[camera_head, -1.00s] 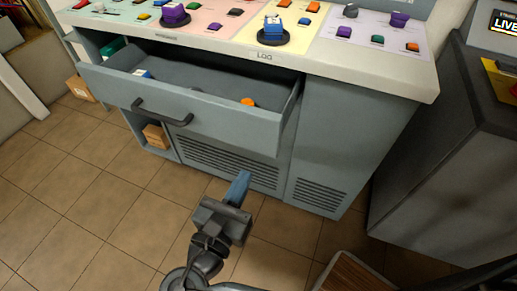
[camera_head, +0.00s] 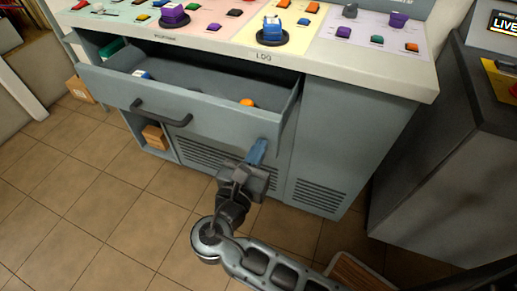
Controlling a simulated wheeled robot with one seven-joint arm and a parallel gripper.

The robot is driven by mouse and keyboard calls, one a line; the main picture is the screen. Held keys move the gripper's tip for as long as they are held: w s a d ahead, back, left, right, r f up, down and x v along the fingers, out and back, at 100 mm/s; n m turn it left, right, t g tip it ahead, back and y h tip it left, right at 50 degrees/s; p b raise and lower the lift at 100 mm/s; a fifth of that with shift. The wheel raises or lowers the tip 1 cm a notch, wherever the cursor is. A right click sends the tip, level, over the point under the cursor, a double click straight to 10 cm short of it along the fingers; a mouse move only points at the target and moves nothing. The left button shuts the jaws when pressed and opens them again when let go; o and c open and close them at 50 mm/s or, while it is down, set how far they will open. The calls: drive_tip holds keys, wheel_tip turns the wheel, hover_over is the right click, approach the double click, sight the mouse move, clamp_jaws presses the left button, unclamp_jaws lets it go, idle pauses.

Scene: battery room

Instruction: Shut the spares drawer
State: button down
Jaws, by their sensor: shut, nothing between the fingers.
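The spares drawer (camera_head: 215,122) is grey and stands pulled out from the cabinet under the worktop. Its dark bar handle (camera_head: 160,113) is on the left part of its front. Inside lie an orange round piece (camera_head: 247,102) and a small blue and white piece (camera_head: 142,74). My gripper (camera_head: 257,151) has blue fingers, shut and empty. Its tips are at the lower right part of the drawer front in the picture, well to the right of the handle. I cannot tell whether they touch the front.
The worktop (camera_head: 330,60) above carries coloured buttons and knobs. An open shelf with a cardboard box (camera_head: 155,136) is below the drawer at the left. A dark cabinet (camera_head: 440,150) stands at the right. A wooden-topped thing (camera_head: 350,272) is at the bottom. Tiled floor in front is free.

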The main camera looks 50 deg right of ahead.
drive_tip(key=shift+d, duration=0.1)
drive_tip(key=p+x, duration=0.5)
drive_tip(key=x, duration=1.5)
drive_tip(key=shift+w+d+f+p, duration=0.1)
drive_tip(key=shift+w+d+p, duration=0.05)
drive_tip(key=shift+d+p, duration=0.25)
drive_tip(key=shift+w+d, duration=0.1)
drive_tip(key=shift+d, duration=0.1)
drive_tip(key=shift+d, duration=0.1)
